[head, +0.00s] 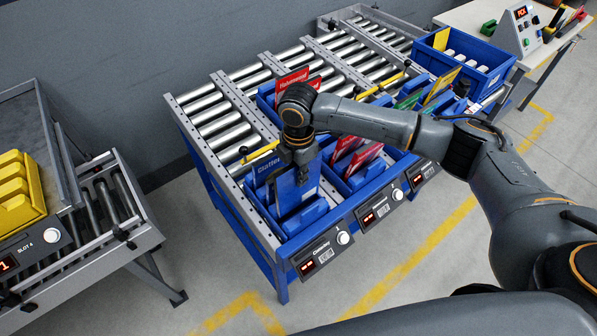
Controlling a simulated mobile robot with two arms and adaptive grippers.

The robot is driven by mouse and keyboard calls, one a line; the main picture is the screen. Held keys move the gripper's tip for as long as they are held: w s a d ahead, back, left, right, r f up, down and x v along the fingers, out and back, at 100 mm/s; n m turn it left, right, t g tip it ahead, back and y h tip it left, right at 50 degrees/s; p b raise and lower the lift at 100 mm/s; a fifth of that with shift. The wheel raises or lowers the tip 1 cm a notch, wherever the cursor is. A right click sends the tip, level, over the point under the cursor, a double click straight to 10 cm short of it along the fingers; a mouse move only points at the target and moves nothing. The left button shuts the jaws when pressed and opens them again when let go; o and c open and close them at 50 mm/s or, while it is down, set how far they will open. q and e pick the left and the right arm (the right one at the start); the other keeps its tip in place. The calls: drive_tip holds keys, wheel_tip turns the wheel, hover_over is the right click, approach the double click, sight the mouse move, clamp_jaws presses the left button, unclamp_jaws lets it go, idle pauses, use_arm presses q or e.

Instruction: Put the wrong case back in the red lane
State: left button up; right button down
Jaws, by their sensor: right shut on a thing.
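My right gripper (299,157) points straight down over the left lane of the roller rack. It is shut on a blue case (291,192), which stands upright among other blue cases in that lane's blue bin. A blue divider card (266,168) with white lettering stands just left of it. The red lane is the middle one, where red cases (358,160) lean in a blue bin. A red lettered card (292,78) stands in a bin behind my gripper. My wrist and forearm hide part of the lanes. My left gripper is out of view.
Green and yellow cases (440,86) fill the right lane. A blue crate (463,58) stands at the back right. A control box (518,31) sits on a white table. At left, another roller stand (112,205) holds yellow cases (19,190). The floor between is clear.

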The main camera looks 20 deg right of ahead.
drive_tip(key=shift+f+b, duration=1.6)
drive_tip(key=shift+f, duration=2.2)
drive_tip(key=c, duration=1.3)
unclamp_jaws()
drive_tip(key=shift+o, duration=0.2)
drive_tip(key=o, duration=0.4)
drive_tip(key=shift+c, duration=0.2)
